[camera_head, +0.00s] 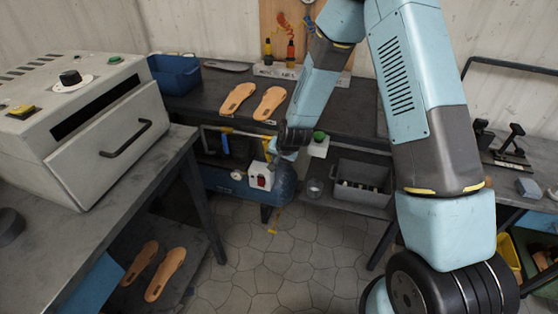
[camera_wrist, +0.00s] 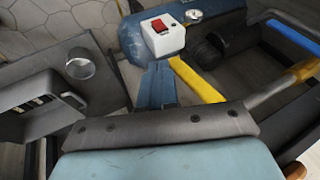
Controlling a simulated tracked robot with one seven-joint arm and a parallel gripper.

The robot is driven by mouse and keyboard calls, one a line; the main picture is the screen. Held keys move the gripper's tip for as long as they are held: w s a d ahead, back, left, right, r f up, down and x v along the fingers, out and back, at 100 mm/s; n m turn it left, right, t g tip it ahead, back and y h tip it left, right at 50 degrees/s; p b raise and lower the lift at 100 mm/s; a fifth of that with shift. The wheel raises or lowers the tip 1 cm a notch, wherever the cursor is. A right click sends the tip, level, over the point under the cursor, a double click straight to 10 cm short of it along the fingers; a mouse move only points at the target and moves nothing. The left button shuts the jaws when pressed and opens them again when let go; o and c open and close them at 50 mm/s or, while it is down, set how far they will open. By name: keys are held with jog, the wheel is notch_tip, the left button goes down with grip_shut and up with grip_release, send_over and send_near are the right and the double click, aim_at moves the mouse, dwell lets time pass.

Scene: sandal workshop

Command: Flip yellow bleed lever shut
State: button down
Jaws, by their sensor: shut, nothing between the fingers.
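A blue compressor (camera_head: 230,182) stands under the bench, with a rounded blue tank end (camera_head: 284,184) and a white box with a red switch (camera_head: 260,176). A small yellow piece (camera_head: 272,231), which looks like the bleed lever, shows below the tank end, close to the floor. Its exact position is too small to tell. My gripper (camera_head: 272,149) is shut and empty, above the compressor near the white box. In the wrist view the shut fingers (camera_wrist: 156,66) point toward the white box (camera_wrist: 163,36). I cannot make out the lever in that view.
A yellow bar (camera_wrist: 197,80) runs beside my fingers. A grey crate (camera_head: 360,182) and a tape roll (camera_head: 314,187) sit on the shelf right of the compressor. The bench (camera_head: 330,110) overhangs behind. The stone floor (camera_head: 310,260) in front is clear.

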dwell(0.4)
jog(key=v, duration=1.3)
jog(key=shift+d+r, duration=0.15)
jog(key=shift+r, duration=0.15)
jog(key=shift+s+r, duration=0.1)
